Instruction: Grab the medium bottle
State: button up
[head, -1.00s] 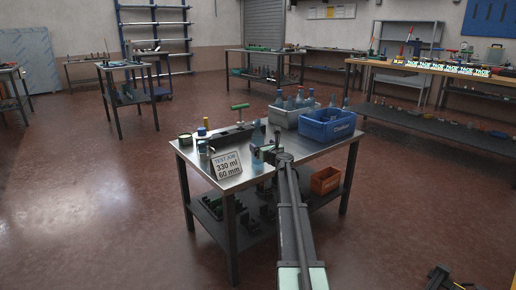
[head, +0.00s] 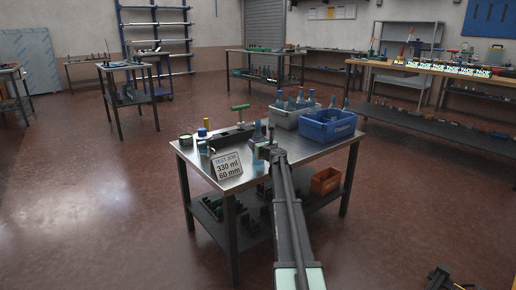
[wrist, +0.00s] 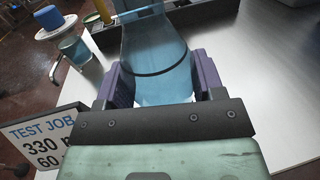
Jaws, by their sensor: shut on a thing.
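A translucent blue bottle with a dark band (wrist: 155,62) stands between the two purple fingers of my gripper (wrist: 160,78) in the wrist view. The fingers press on its sides, and its lower part is hidden behind the gripper body. I cannot tell whether the bottle's base touches the table.
A sign reading "TEST JOB 330 ml 60 mm" (head: 227,165) stands left of my gripper. A grey crate (head: 284,118) and a blue crate (head: 328,127) with bottles stand at the table's right.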

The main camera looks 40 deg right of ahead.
jog(key=shift+r, duration=0.1)
notch_tip(320, 180, up, 20)
jog(key=p, duration=2)
